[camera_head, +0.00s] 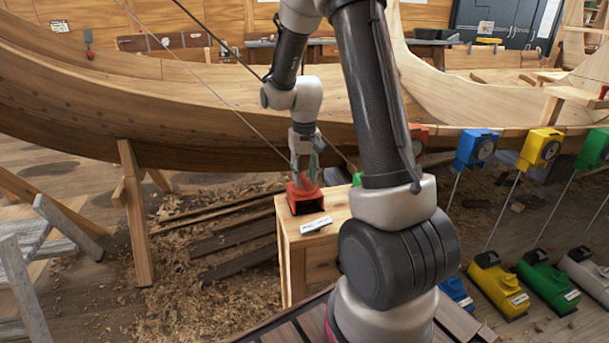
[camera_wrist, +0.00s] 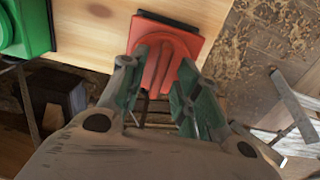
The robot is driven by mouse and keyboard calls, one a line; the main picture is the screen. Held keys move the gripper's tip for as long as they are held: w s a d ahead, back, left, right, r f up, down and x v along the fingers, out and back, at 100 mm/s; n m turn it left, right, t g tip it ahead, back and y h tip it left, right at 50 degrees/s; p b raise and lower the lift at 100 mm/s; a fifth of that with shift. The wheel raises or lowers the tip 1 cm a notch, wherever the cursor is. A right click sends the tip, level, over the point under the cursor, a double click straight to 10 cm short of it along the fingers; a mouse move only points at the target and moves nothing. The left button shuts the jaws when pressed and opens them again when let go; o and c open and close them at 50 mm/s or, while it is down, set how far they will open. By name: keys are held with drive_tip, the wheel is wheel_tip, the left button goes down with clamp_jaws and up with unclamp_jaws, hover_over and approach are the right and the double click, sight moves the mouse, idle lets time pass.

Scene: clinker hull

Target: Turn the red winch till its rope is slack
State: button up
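The red winch (camera_head: 305,197) sits on the wooden bench (camera_head: 292,255), at its left end. A thin straight rope (camera_head: 230,105) runs from the upper left down toward it. My gripper (camera_head: 306,172) is just above the winch, pointing down. In the wrist view the red winch (camera_wrist: 165,50) shows a raised red part between my gripper's fingers (camera_wrist: 160,75). The fingers are spread on both sides of this part; I cannot tell whether they touch it. My gripper hides part of the winch's top.
A green winch (camera_wrist: 25,28) is beside the red one on the bench. A white label (camera_head: 316,225) lies in front of the red winch. Blue (camera_head: 476,149), yellow (camera_head: 540,148) and green units with lines hang along the hull (camera_head: 220,110) at right. Trestles stand at left.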

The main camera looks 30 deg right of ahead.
drive_tip(key=shift+f, duration=0.25)
drive_tip(key=shift+c, duration=0.4)
clamp_jaws()
drive_tip(key=n, duration=0.8)
drive_tip(key=shift+n, duration=0.3)
